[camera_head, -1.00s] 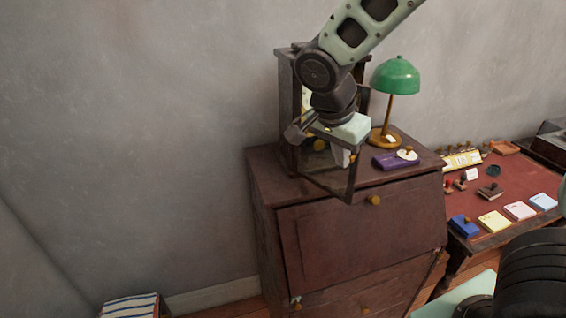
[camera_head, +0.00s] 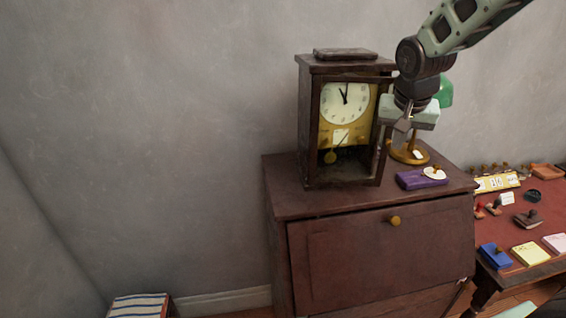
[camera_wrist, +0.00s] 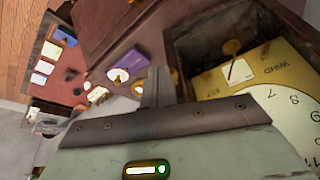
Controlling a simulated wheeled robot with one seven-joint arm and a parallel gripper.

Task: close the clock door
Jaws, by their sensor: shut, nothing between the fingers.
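The clock (camera_head: 345,120) is a dark wooden case on top of the cabinet, with a white dial, brass plate and pendulum. Its door (camera_head: 312,130) is a thin dark frame that appears to lie flat or nearly flat across the front; I cannot tell whether a small gap remains. My gripper (camera_head: 403,138) is shut and empty, pointing down just right of the clock's front right edge. In the wrist view, the closed fingers (camera_wrist: 158,88) are beside the case edge, with the dial (camera_wrist: 290,120) at lower right. Whether they touch the door is unclear.
A green lamp (camera_head: 445,92) stands behind my gripper. A purple box (camera_head: 422,179) lies on the cabinet (camera_head: 375,250) to the right of the clock. A red-topped desk (camera_head: 510,225) with stamps and pads is farther right. The wall left of the clock is clear.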

